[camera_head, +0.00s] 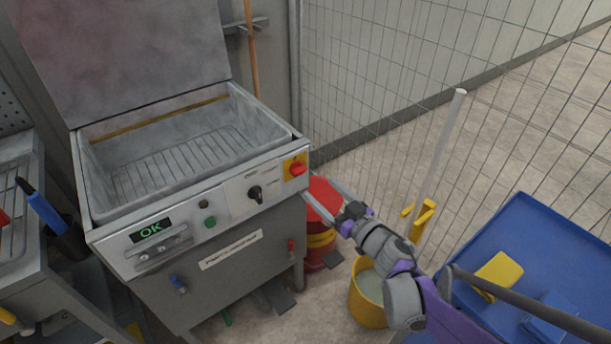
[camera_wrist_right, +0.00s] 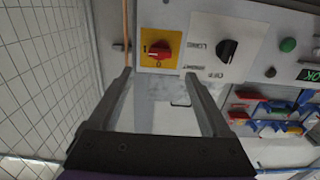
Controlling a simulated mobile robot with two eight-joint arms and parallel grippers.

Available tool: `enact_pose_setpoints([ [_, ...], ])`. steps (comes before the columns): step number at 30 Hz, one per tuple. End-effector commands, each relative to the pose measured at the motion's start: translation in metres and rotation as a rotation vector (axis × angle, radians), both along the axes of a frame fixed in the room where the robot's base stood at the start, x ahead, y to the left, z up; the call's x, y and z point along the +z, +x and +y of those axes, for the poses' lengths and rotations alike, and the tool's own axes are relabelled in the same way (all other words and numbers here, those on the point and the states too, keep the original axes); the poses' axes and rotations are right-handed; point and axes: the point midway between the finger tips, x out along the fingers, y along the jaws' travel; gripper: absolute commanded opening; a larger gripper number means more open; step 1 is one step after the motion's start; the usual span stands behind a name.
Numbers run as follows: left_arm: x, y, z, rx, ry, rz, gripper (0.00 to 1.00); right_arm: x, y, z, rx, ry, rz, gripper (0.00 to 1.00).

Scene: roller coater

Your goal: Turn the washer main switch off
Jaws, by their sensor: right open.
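The washer (camera_head: 190,190) stands at the left with its lid up. Its main switch (camera_head: 297,168) is a red knob on a yellow plate at the right end of the front panel. The switch also shows in the right wrist view (camera_wrist_right: 160,50), just beyond the fingertips and roughly centred between them. My right gripper (camera_head: 322,200) is open and empty, a little in front of and to the right of the switch; its fingers show in the right wrist view (camera_wrist_right: 158,76), apart from the knob. My left gripper is not in view.
A black knob (camera_head: 255,194), a green button (camera_head: 210,221) and a display reading OK (camera_head: 151,230) share the panel. A red drum (camera_head: 322,240), a yellow bucket (camera_head: 366,305) and a blue cart (camera_head: 540,240) stand at the right. A wire fence (camera_head: 390,75) runs behind.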

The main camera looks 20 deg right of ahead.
Motion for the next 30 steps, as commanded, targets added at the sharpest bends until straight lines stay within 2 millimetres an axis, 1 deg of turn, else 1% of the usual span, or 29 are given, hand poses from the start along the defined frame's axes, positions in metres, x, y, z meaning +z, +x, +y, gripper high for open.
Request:
enact_pose_setpoints([
  [1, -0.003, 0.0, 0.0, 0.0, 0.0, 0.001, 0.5, -0.001, 0.01, 0.005, 0.004, 0.0, 0.0, 0.82],
  [6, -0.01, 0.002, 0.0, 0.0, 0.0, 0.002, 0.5, -0.001, 0.042, 0.016, 0.002, 0.0, 0.0, 0.82],
  [12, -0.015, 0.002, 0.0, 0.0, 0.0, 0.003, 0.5, 0.0, 0.069, 0.025, 0.0, 0.0, -0.001, 0.82],
  [15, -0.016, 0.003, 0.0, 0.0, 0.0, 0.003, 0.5, 0.0, 0.076, 0.028, 0.0, -0.001, -0.001, 0.82],
  [18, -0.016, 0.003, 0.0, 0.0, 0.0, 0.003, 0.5, 0.0, 0.079, 0.029, 0.0, -0.001, -0.001, 0.82],
  [25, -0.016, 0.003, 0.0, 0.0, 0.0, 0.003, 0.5, 0.001, 0.08, 0.029, -0.001, -0.001, -0.001, 0.82],
  [26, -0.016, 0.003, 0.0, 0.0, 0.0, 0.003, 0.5, 0.001, 0.08, 0.029, -0.001, -0.001, -0.001, 0.81],
  [30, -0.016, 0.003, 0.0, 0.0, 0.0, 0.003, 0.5, 0.001, 0.08, 0.029, -0.001, -0.001, -0.001, 0.56],
])
